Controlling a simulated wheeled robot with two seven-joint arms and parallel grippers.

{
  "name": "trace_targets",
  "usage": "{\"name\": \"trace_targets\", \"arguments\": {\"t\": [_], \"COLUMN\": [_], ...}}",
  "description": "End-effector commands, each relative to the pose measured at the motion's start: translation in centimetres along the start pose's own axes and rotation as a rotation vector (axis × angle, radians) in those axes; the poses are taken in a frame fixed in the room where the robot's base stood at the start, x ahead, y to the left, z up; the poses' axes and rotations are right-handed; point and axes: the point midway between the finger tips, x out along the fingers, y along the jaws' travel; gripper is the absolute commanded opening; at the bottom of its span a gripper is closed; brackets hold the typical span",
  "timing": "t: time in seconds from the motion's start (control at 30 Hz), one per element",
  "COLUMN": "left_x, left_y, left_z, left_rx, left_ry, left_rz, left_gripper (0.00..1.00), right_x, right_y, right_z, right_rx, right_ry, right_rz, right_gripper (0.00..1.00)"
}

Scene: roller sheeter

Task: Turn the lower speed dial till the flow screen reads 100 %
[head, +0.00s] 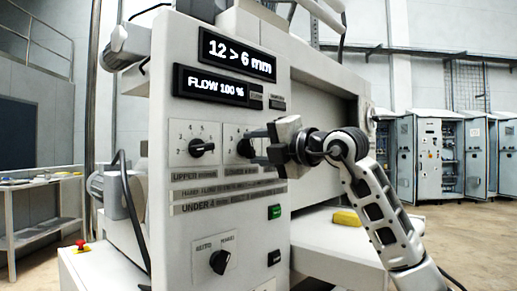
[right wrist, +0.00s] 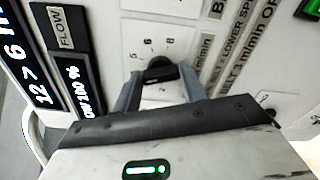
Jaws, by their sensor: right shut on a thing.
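The flow screen (head: 211,86) on the machine's front panel reads FLOW 100 %; it also shows at the left of the right wrist view (right wrist: 90,98). The black lower speed dial (head: 246,148) is the right one of two dials, partly hidden by my gripper in the head view. My right gripper (head: 256,150) reaches it from the right and is shut on its knob. In the right wrist view the dial (right wrist: 160,71) sits between the two fingertips (right wrist: 160,80). My left gripper is not in view.
The upper speed dial (head: 202,148) is just left of the held one. A thickness screen (head: 238,54) reads 12 > 6 mm. Below are a green button (head: 274,212) and a selector knob (head: 220,262). A yellow block (head: 346,218) lies on the machine's white table (head: 325,255).

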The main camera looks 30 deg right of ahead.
Motion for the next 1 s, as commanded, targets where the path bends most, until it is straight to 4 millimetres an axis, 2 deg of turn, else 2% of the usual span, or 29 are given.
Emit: {"name": "trace_targets", "arguments": {"t": [0.4,0.43,0.5,0.83,1.0], "left_x": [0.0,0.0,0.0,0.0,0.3], "left_y": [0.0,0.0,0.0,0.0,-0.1], "left_z": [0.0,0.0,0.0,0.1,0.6], "left_rx": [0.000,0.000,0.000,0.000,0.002], "left_ry": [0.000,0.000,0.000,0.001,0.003], "left_rz": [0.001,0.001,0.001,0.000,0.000], "left_gripper": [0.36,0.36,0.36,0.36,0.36], "right_x": [0.0,0.0,0.0,-0.3,-2.6], "right_y": [0.0,0.0,0.0,-0.1,-0.3], "right_z": [0.0,0.0,0.0,0.1,0.1], "right_rx": [0.006,0.006,0.006,0.005,0.003], "right_ry": [-0.001,-0.001,-0.001,-0.002,-0.004], "right_rz": [-0.001,-0.001,-0.001,0.000,-0.001], "right_gripper": [0.19,0.50,0.64,0.64,0.64]}}
